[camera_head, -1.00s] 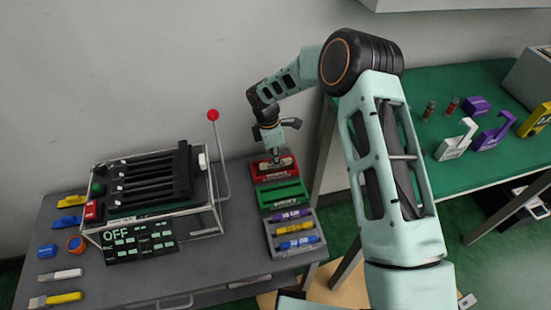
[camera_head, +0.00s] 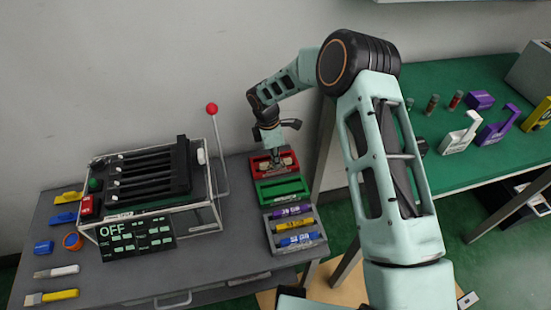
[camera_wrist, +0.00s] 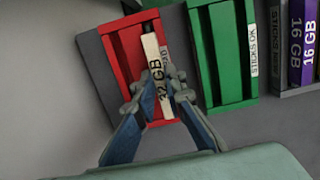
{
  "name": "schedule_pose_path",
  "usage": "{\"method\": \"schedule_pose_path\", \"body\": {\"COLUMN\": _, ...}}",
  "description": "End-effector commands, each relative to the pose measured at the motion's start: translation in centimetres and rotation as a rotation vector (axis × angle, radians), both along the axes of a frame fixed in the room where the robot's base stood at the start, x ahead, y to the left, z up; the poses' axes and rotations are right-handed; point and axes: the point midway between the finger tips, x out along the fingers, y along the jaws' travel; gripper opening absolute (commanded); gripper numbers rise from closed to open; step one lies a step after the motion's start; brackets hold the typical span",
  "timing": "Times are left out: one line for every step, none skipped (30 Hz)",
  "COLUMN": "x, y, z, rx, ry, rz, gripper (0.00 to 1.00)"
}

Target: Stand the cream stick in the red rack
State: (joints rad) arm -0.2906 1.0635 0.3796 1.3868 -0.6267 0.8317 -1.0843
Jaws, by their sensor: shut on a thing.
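The cream stick (camera_wrist: 151,68), marked 32 GB, is between the two fingers of my gripper (camera_wrist: 155,94) in the wrist view. My gripper is shut on it. The stick lies over the right part of the red rack (camera_wrist: 124,55), its long side nearly in line with the rack's slots. I cannot tell whether it is seated on the slot floor or just above it. In the head view my gripper (camera_head: 277,163) is down at the red rack (camera_head: 262,172), and its fingers partly hide the stick (camera_head: 288,161).
The green rack (camera_head: 282,189) stands right beside the red one. A grey rack (camera_head: 271,240) beyond it holds purple, yellow and blue sticks. A framed lever fixture (camera_head: 150,180) with a red-knobbed lever (camera_head: 212,110) stands to the left. Loose sticks lie at the table's left edge.

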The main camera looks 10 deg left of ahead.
Motion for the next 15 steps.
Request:
{"method": "schedule_pose_path", "body": {"x": 0.0, "y": 0.02, "z": -0.23, "rx": 0.0, "ry": 0.0, "rz": 0.0, "gripper": 0.0}}
{"method": "schedule_pose_path", "body": {"x": 0.01, "y": 0.01, "z": -0.3, "rx": 0.0, "ry": 0.0, "rz": 0.0, "gripper": 0.0}}
{"method": "schedule_pose_path", "body": {"x": 0.0, "y": 0.02, "z": -0.38, "rx": 0.0, "ry": 0.0, "rz": 0.0, "gripper": 0.0}}
{"method": "schedule_pose_path", "body": {"x": 0.01, "y": 0.02, "z": -0.26, "rx": 0.0, "ry": -0.001, "rz": 0.0, "gripper": 0.14}}
{"method": "schedule_pose_path", "body": {"x": 0.01, "y": 0.02, "z": -0.24, "rx": 0.0, "ry": 0.0, "rz": 0.0, "gripper": 0.17}}
{"method": "schedule_pose_path", "body": {"x": 0.02, "y": 0.01, "z": -0.23, "rx": 0.0, "ry": 0.0, "rz": 0.0, "gripper": 0.22}}
{"method": "schedule_pose_path", "body": {"x": 0.02, "y": 0.01, "z": -0.23, "rx": 0.0, "ry": 0.0, "rz": 0.0, "gripper": 0.25}}
{"method": "schedule_pose_path", "body": {"x": 0.02, "y": 0.01, "z": -0.23, "rx": 0.0, "ry": 0.0, "rz": 0.0, "gripper": 0.28}}
{"method": "schedule_pose_path", "body": {"x": 0.02, "y": 0.0, "z": -0.23, "rx": 0.0, "ry": 0.0, "rz": 0.0, "gripper": 0.31}}
{"method": "schedule_pose_path", "body": {"x": 0.02, "y": 0.0, "z": -0.22, "rx": 0.0, "ry": -0.001, "rz": 0.0, "gripper": 0.31}}
{"method": "schedule_pose_path", "body": {"x": 0.02, "y": 0.0, "z": -0.23, "rx": 0.0, "ry": 0.0, "rz": 0.0, "gripper": 0.31}}
{"method": "schedule_pose_path", "body": {"x": 0.02, "y": 0.0, "z": -0.23, "rx": 0.0, "ry": 0.0, "rz": 0.0, "gripper": 0.31}}
{"method": "schedule_pose_path", "body": {"x": 0.02, "y": 0.0, "z": -0.22, "rx": 0.0, "ry": 0.0, "rz": 0.0, "gripper": 0.31}}
{"method": "schedule_pose_path", "body": {"x": 0.02, "y": 0.0, "z": -0.22, "rx": 0.0, "ry": 0.0, "rz": 0.0, "gripper": 0.31}}
{"method": "schedule_pose_path", "body": {"x": 0.01, "y": 0.0, "z": -0.23, "rx": 0.0, "ry": 0.0, "rz": 0.0, "gripper": 0.31}}
